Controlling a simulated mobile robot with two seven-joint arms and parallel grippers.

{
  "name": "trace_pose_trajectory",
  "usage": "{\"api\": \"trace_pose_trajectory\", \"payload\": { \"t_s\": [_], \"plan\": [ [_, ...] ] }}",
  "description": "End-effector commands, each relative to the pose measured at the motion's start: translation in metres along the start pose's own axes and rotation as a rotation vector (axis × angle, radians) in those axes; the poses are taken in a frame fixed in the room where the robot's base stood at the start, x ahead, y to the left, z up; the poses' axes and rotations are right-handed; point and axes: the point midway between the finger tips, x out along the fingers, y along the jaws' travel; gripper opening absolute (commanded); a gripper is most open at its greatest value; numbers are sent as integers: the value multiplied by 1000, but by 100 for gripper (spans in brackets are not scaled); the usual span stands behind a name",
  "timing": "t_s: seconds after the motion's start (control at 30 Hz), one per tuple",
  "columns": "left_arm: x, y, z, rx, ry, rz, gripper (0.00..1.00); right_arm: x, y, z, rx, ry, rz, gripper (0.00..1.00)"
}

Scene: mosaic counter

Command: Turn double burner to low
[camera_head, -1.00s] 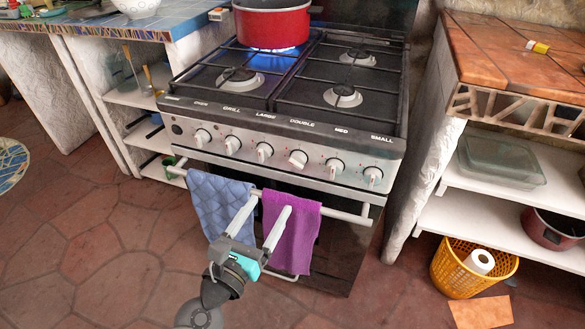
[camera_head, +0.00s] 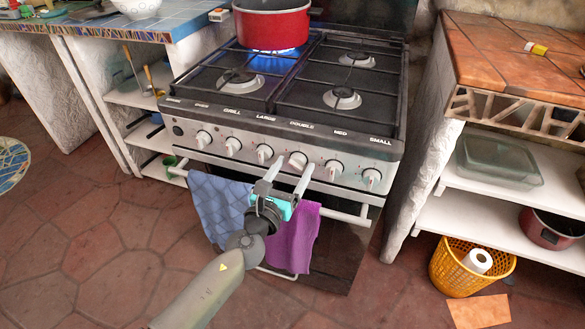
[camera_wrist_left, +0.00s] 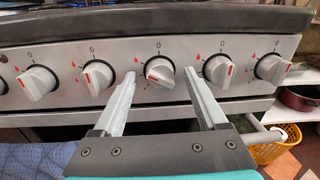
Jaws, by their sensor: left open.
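The double burner knob (camera_head: 298,158) is a white dial on the stove's front panel, below the "DOUBLE" label. In the left wrist view the knob (camera_wrist_left: 159,74) is the middle one in sight, tilted, with a red mark on its face. My left gripper (camera_head: 293,164) is open in front of the panel. In the left wrist view its two fingers (camera_wrist_left: 160,84) point at the panel, one on each side of the double knob, with gaps to it. Whether the tips reach the knob's depth is unclear. My right gripper is out of view.
Neighbouring white knobs, large (camera_wrist_left: 98,77) and med (camera_wrist_left: 218,70), sit close on either side. A red pot (camera_head: 270,24) stands over a blue flame. Below the panel, a blue towel (camera_head: 215,205) and a purple towel (camera_head: 300,240) hang from the oven rail.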

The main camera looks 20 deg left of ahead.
Motion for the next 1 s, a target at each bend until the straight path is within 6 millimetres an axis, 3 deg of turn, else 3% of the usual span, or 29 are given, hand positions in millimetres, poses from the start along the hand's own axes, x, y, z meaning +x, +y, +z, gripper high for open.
{"api": "trace_pose_trajectory", "payload": {
  "t_s": [0.27, 0.9, 1.0],
  "plan": [
    [1, 0, 0, 0, 1, 0, 75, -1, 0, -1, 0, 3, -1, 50],
    [1, 0, 0, 1, 0, 1, 4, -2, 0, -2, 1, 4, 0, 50],
    [1, 0, 0, 1, 0, 1, 0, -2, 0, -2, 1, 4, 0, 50]
  ]
}}
